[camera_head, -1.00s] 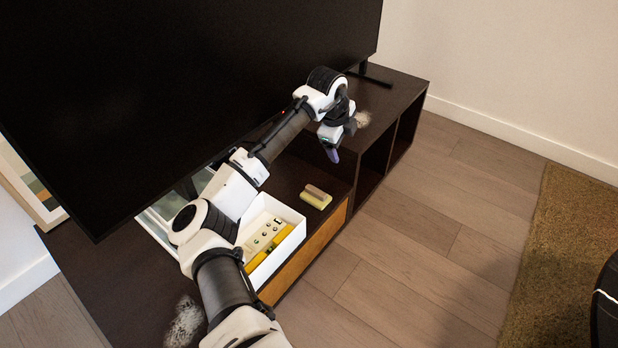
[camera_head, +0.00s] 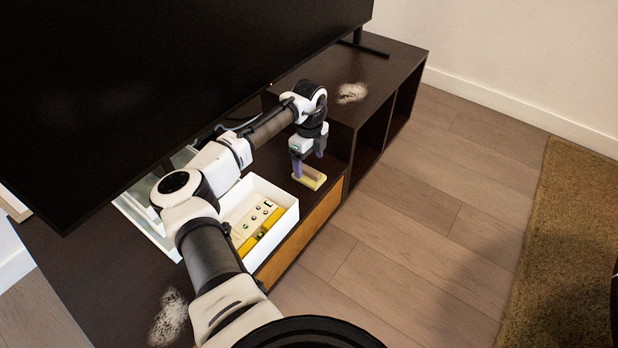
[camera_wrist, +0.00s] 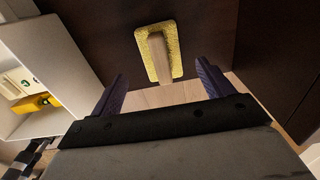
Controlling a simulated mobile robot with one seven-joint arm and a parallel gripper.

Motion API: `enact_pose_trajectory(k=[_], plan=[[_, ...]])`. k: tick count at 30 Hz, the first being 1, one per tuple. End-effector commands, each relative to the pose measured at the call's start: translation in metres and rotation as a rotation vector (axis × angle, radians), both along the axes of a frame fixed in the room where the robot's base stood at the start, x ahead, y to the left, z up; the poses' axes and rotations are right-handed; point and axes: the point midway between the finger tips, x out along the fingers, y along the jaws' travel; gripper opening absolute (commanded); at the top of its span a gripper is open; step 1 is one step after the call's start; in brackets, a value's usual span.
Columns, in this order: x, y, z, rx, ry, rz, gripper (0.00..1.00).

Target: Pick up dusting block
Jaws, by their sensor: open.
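The dusting block (camera_head: 309,177) is a small yellow block with a pale wooden grip bar on top. It lies on the lower part of the dark cabinet, near its front edge. In the wrist view the dusting block (camera_wrist: 172,50) shows whole, ahead of the fingers and between their lines. My gripper (camera_head: 308,168) points down just over the block, with its purple fingers apart. In the wrist view my gripper (camera_wrist: 160,88) is open, with nothing between the fingers. In the head view the fingers hide part of the block.
A white tray (camera_head: 283,218) with a panel and a yellow item stands left of the block. The large dark television (camera_head: 170,80) is behind my arm. The cabinet's raised section (camera_head: 385,85) bears a dust patch (camera_head: 352,92). Another dust patch (camera_head: 170,318) lies at the near end.

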Motion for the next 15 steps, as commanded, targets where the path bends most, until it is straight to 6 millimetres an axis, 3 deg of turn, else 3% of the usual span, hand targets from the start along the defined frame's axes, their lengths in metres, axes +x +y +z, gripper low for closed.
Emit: enact_pose_trajectory(k=[9, 15], plan=[[0.002, 0.000, -0.045, 0.001, -0.001, 0.000, 0.80], [0.002, 0.000, -0.050, 0.002, -0.001, 0.000, 0.80]])
